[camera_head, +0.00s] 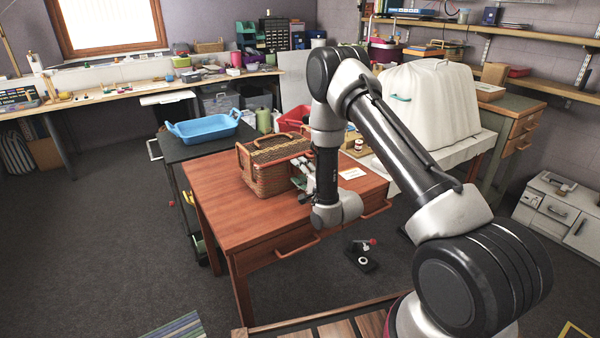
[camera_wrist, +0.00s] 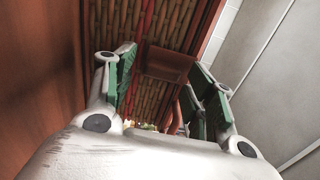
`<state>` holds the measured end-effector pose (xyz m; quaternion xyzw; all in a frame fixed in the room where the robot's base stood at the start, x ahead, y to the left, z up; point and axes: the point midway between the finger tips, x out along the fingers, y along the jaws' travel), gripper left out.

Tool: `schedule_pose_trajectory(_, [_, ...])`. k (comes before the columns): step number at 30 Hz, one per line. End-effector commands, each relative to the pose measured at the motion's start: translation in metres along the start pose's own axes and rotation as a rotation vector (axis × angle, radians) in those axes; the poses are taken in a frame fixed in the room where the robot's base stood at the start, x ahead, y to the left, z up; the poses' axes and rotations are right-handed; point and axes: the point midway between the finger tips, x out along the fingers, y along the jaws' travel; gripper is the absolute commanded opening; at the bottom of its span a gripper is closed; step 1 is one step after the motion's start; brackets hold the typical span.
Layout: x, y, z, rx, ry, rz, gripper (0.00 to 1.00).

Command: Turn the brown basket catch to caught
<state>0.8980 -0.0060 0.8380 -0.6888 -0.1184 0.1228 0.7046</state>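The brown woven basket (camera_head: 268,178) stands on the reddish wooden table, with its lid down. My gripper (camera_head: 303,172) is at the basket's right side. In the wrist view, the basket's slatted wall (camera_wrist: 108,25) fills the space ahead of my gripper (camera_wrist: 165,72). A flat brown piece (camera_wrist: 168,64), which looks like the catch, lies on this wall between the two green-padded fingers. The fingers are apart, and I see no clear contact with it. Whether the catch is caught cannot be told; in the head view my gripper and arm hide that side.
The wooden table (camera_head: 225,205) has free room in front of the basket. A white card (camera_head: 352,173) lies right of my gripper. A blue tray (camera_head: 205,127) sits on the dark cart to the left. A large white cover (camera_head: 425,105) stands behind my arm.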

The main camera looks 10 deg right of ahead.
Motion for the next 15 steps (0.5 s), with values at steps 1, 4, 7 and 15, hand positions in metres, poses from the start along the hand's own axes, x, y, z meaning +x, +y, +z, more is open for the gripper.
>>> schedule_pose_trajectory(1, [0.000, 0.000, 0.000, 0.000, -0.001, -0.001, 0.57])
schedule_pose_trajectory(4, [0.000, -0.001, 0.000, -0.001, -0.001, -0.001, 0.57])
schedule_pose_trajectory(7, [0.000, -0.001, 0.000, -0.001, -0.001, -0.001, 0.57])
schedule_pose_trajectory(15, [-0.030, 0.000, 0.000, -0.001, 0.000, 0.002, 0.57])
